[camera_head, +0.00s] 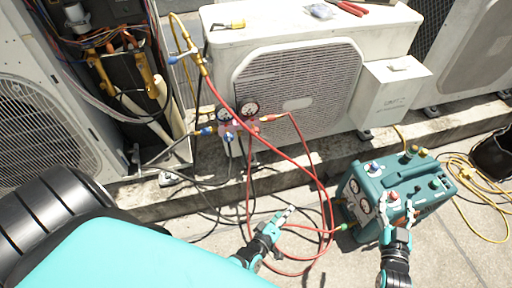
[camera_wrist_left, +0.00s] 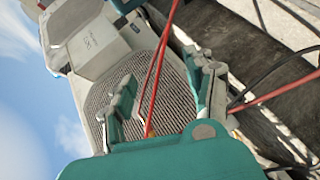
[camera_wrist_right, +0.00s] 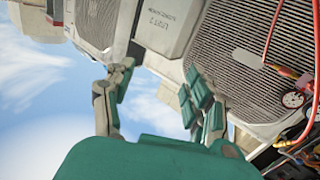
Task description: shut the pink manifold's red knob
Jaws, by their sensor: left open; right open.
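The pink manifold (camera_head: 231,127) hangs in front of the white condenser, with two round gauges above it. Its red knob (camera_head: 268,118) is on its right end and a blue knob (camera_head: 207,131) on its left. In the right wrist view a red knob (camera_wrist_right: 286,72) shows at the right edge, near a gauge (camera_wrist_right: 293,99). My left gripper (camera_head: 287,212) is open, below and right of the manifold, among red hoses. My right gripper (camera_head: 401,199) is open and appears over the teal machine, far right of the manifold. Neither gripper touches the knob.
Red hoses (camera_head: 292,159) loop down from the manifold; one crosses between the left fingers in its wrist view. A teal machine (camera_head: 437,178) stands at right, beside a yellow hose (camera_head: 473,181). The white condenser (camera_head: 327,58) stands behind, with red-handled pliers (camera_head: 350,8) on top.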

